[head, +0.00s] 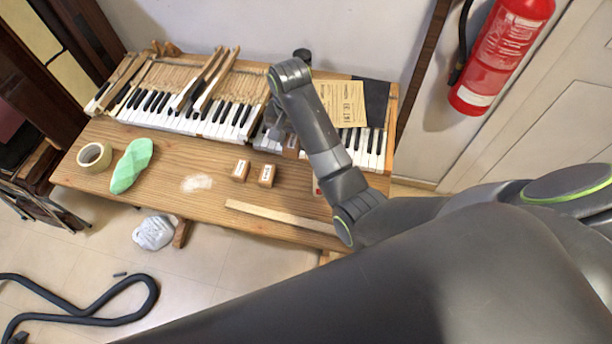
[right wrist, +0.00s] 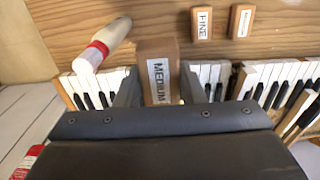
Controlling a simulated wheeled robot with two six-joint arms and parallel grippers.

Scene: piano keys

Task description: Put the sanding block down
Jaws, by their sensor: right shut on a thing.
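My right gripper (right wrist: 162,88) is shut on a brown sanding block (right wrist: 158,68) with a white label reading MEDIUM. In the head view the block (head: 291,147) shows only partly beside the gripper (head: 277,130), over the piano keys (head: 230,117). I cannot tell whether it touches the keys. Two similar blocks lie on the bare wood of the bench: one labelled FINE (right wrist: 202,23) and one whose label I cannot read (right wrist: 241,21). They also show in the head view, left (head: 241,170) and right (head: 267,175). My left gripper is not in view.
The wooden bench (head: 160,198) holds a tape roll (head: 94,156), a green cloth (head: 132,165), a pale dust patch (head: 197,183) and a thin wood strip (head: 285,218). A paper sheet (head: 341,103) lies behind.

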